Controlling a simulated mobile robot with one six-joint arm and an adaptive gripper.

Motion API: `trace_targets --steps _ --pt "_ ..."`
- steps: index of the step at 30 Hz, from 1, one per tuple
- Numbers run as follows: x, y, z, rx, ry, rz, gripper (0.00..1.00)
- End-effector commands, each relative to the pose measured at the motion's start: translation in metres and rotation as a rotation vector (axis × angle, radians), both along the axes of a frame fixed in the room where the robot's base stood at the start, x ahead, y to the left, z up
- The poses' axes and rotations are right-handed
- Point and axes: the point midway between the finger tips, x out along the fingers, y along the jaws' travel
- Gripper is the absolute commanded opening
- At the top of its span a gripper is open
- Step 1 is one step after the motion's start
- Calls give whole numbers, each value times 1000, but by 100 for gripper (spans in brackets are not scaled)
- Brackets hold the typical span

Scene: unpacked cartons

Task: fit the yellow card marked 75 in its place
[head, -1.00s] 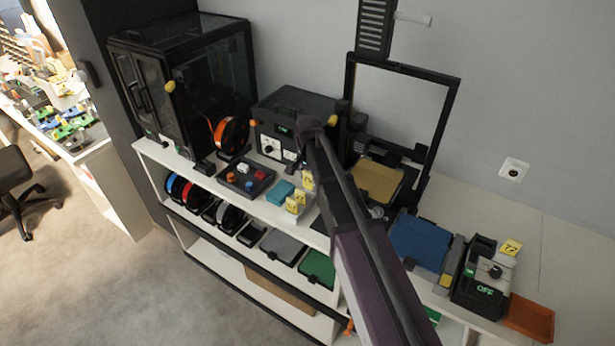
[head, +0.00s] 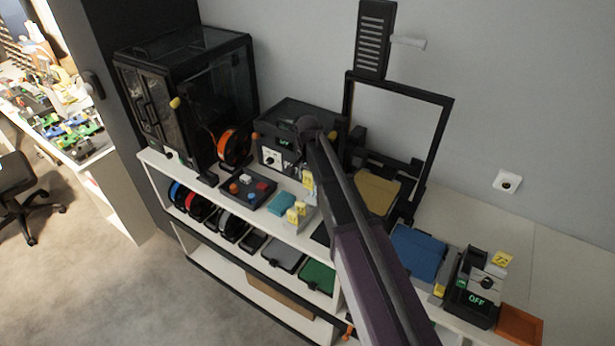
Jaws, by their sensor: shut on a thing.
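Yellow cards stand in a small pale holder (head: 308,222) on the bench's front edge, among them one upright card (head: 292,215) and another (head: 301,208) just behind it. A further yellow card (head: 308,180) shows higher up, right at the left side of my arm, apart from the others. Its number is too small to read, and I cannot make out what supports it. My gripper does not show; my arm covers the area beside that card. A yellow card that seems marked 72 (head: 503,259) stands on the black device with the green OFF display (head: 477,299) at right.
A black enclosure (head: 185,90) and a black box with a display (head: 287,140) stand at the back left. A button panel (head: 248,190), a teal block (head: 281,204), a framed machine with a tan plate (head: 377,193), a blue tray (head: 417,252) and an orange tray (head: 519,324) crowd the bench.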

Motion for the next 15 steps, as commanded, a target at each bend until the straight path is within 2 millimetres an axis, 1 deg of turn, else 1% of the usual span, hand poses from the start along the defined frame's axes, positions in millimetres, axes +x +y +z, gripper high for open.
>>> trace_targets --steps 11,15 --pt "0 0 0 0 0 0 31" --pt "0 0 4 0 0 0 31"
